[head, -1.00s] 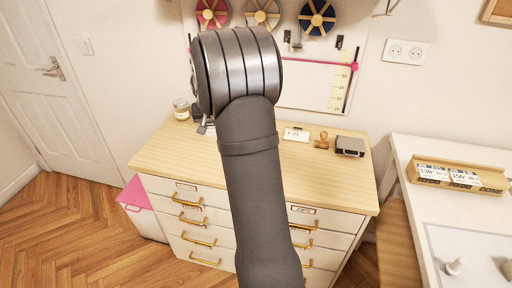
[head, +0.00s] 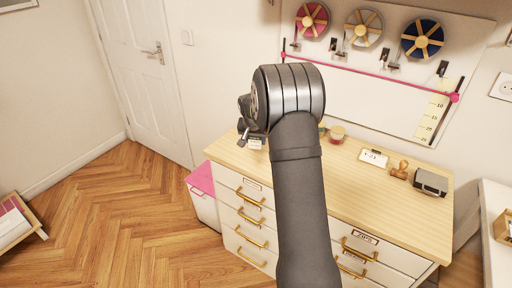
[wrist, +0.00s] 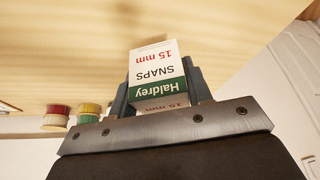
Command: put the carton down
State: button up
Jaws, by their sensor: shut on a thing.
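The carton (wrist: 158,75) is a small white and green box with "Haldrey SNAPS 15 mm" printed on it. In the wrist view it sits between the two dark fingers of my gripper (wrist: 158,90), which is shut on it. In the head view my gripper (head: 243,128) is mostly hidden behind my wrist, over the left end of the wooden dresser top (head: 365,190). A small white part of the carton (head: 255,143) shows below it. I cannot tell whether the carton touches the wood.
A white card (head: 374,157), a wooden stamp (head: 400,170) and a dark grey box (head: 430,182) stand further right. The dresser's middle front is clear.

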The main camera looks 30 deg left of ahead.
aim_at(256, 147)
jog(key=shift+f, duration=1.85)
jog(key=shift+f, duration=0.1)
jog(key=o, duration=1)
jog(key=v, duration=1.2)
